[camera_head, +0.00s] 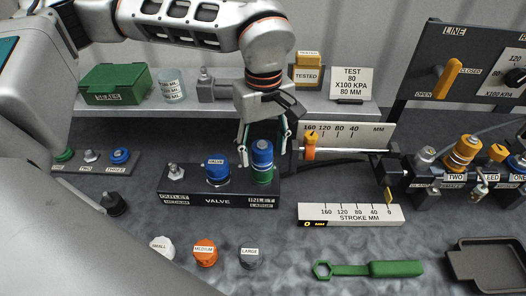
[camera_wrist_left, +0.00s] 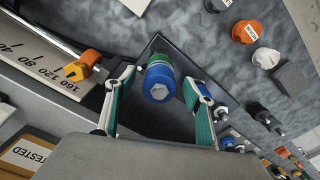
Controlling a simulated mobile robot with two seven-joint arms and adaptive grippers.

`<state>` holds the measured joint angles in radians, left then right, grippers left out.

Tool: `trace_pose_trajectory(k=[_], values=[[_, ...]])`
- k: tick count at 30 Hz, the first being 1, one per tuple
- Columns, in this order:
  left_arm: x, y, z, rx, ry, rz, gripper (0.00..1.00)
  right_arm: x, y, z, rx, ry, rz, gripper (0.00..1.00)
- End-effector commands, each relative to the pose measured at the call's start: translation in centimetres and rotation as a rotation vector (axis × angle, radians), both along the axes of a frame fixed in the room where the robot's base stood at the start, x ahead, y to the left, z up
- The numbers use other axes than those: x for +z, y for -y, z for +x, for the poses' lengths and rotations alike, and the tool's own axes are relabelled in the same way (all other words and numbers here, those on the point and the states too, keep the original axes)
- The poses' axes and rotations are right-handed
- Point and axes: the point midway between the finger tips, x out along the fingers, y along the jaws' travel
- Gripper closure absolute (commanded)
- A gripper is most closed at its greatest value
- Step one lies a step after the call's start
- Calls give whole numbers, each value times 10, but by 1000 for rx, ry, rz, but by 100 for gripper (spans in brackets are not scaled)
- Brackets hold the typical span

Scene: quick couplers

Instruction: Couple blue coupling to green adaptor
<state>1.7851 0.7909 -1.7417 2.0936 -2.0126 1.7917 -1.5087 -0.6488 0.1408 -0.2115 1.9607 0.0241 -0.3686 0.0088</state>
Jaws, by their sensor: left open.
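The blue coupling (camera_head: 262,153) stands upright on top of the green adaptor (camera_head: 264,177), at the inlet end of the black valve block (camera_head: 190,196). I cannot tell whether the two are locked together. The wrist view shows the blue coupling (camera_wrist_left: 160,84) end-on with a metal hex at its middle and a green rim (camera_wrist_left: 158,59) of the adaptor behind. My left gripper (camera_head: 263,148) is open above, with one finger on each side of the coupling. In the wrist view, its fingers (camera_wrist_left: 158,80) stand apart from the coupling. My right gripper is not in view.
A blue-capped valve (camera_head: 217,170) stands just left on the block. The stroke gauge with an orange pointer (camera_head: 310,147) is close on the right. Small, medium (camera_head: 205,252) and large caps and a green spanner (camera_head: 370,269) lie in front. A shelf (camera_head: 340,107) runs behind.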

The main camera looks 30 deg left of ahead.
Motion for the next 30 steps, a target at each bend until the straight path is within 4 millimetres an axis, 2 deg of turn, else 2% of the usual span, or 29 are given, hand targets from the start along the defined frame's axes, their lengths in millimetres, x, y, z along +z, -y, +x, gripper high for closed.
trace_pose_trajectory(k=[9, 15, 21, 30], values=[[65, 1, 1, 0, 6, -1, 47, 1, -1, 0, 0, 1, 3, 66], [94, 1, 0, 0, 3, 0, 47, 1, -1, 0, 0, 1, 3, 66], [105, 1, 0, -1, 1, 0, 47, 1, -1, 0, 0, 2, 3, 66], [105, 1, -1, -1, 1, -1, 47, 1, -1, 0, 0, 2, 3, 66]])
